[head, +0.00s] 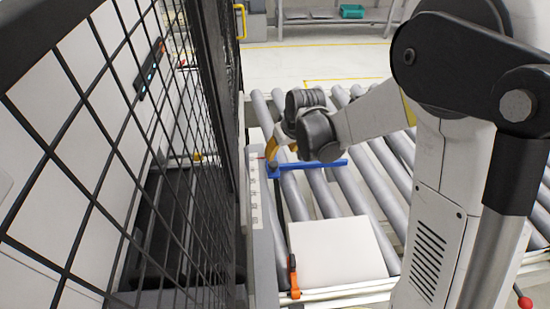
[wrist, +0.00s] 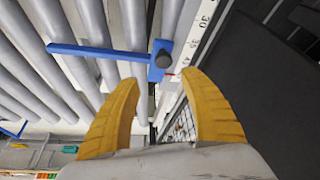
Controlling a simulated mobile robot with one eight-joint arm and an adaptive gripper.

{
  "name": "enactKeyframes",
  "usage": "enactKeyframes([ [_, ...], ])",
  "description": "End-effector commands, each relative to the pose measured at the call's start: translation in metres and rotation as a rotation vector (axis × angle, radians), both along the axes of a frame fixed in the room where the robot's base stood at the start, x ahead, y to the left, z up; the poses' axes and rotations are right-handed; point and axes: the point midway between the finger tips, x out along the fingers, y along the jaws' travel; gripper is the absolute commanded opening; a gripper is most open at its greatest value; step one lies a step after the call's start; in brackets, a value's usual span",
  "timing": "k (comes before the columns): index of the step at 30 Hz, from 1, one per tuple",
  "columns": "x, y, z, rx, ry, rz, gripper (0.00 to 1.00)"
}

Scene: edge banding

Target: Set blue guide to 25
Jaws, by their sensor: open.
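The blue guide (head: 318,166) is a flat bar lying across the rollers, with a block at its left end by the scale. In the wrist view the guide (wrist: 100,52) has a dark round knob (wrist: 161,54) on its block and a small red pointer (wrist: 170,73). The pointer is beside the scale (wrist: 199,33), where 30 and 35 are legible; it sits past 35, near a mark I cannot read fully. My gripper (wrist: 164,85) is open, its two yellow fingers apart and empty, near the guide's block. It also shows in the head view (head: 274,153), partly hidden by my wrist.
A white panel (head: 336,250) lies on the rollers, with an orange clamp-like part (head: 294,276) at its left corner. A black mesh fence (head: 120,130) stands close along the left. The rollers right of the guide are bare.

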Motion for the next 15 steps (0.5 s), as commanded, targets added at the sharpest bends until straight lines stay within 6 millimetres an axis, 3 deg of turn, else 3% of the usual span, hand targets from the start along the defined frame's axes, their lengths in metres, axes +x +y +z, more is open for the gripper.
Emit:
enactKeyframes([
  [9,0.021,0.01,-0.057,0.0,0.0,0.0,0.52],
  [15,0.032,0.014,-0.085,0.0,0.0,0.0,0.52],
])
